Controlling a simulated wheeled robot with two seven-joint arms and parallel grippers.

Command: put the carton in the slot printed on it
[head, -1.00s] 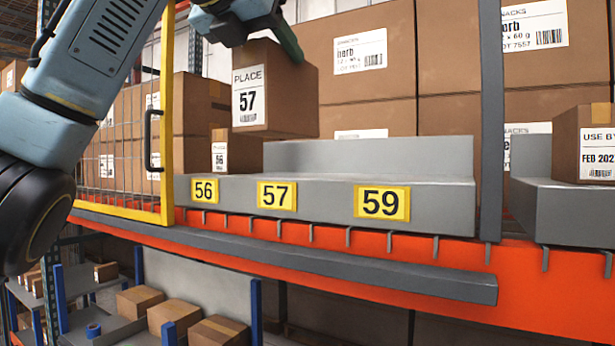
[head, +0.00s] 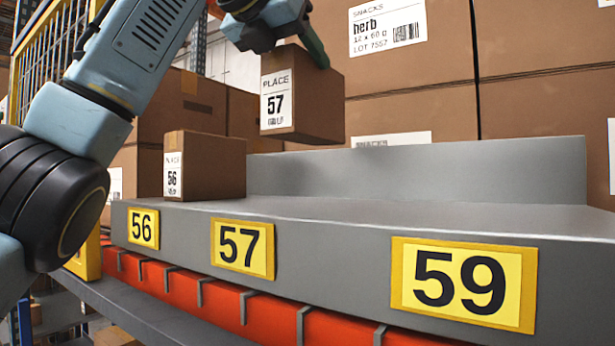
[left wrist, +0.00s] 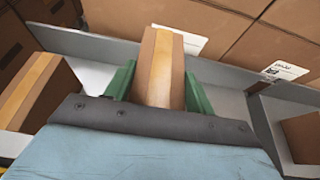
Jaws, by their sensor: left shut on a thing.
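The carton (head: 308,95) is brown with a white label reading "PLACE 57". My left gripper (head: 290,42) is shut on it from above and holds it upright in the air above the grey shelf (head: 330,215). In the left wrist view the carton (left wrist: 161,65) sits between the green fingers of my left gripper (left wrist: 158,85). The yellow "57" tag (head: 242,249) is on the shelf's front face, below and left of the carton. The shelf surface behind that tag looks bare. My right gripper is not in view.
A carton labelled 56 (head: 205,165) stands on the shelf behind the "56" tag (head: 143,228), left of the held carton. The "59" tag (head: 463,283) is at right, with bare shelf behind it. A low grey back wall (head: 420,175) and large stacked cartons (head: 420,105) stand behind.

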